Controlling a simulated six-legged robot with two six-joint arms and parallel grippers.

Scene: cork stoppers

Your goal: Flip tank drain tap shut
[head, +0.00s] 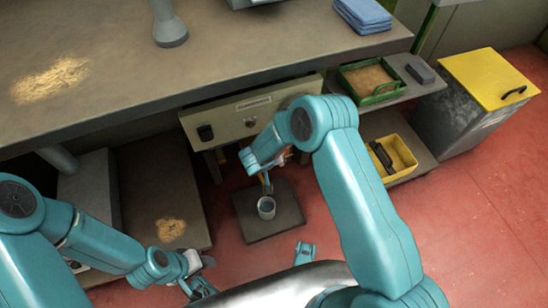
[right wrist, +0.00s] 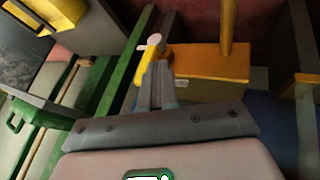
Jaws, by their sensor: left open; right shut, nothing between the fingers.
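In the right wrist view, a tap with a pale lever (right wrist: 151,42) stands just beyond the fingertips of my right gripper (right wrist: 157,68), beside an orange box-like body (right wrist: 208,66). My right gripper is shut and empty; I cannot tell whether it touches the lever. In the head view, my right arm mostly hides the tap and tank, and the tap's position cannot be read. A small grey-blue cup (head: 266,205) stands on a dark slab (head: 278,228) below my right wrist. My left gripper (head: 202,284) is open and empty, low at the bottom of the head view, away from the tap.
A long grey bench (head: 120,55) spans the top, with a control panel (head: 235,118) under its edge. At the right are a green tray (head: 345,78), a yellow bin (head: 405,155) and a yellow-lidded container (head: 490,72). Red floor is clear at the lower right.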

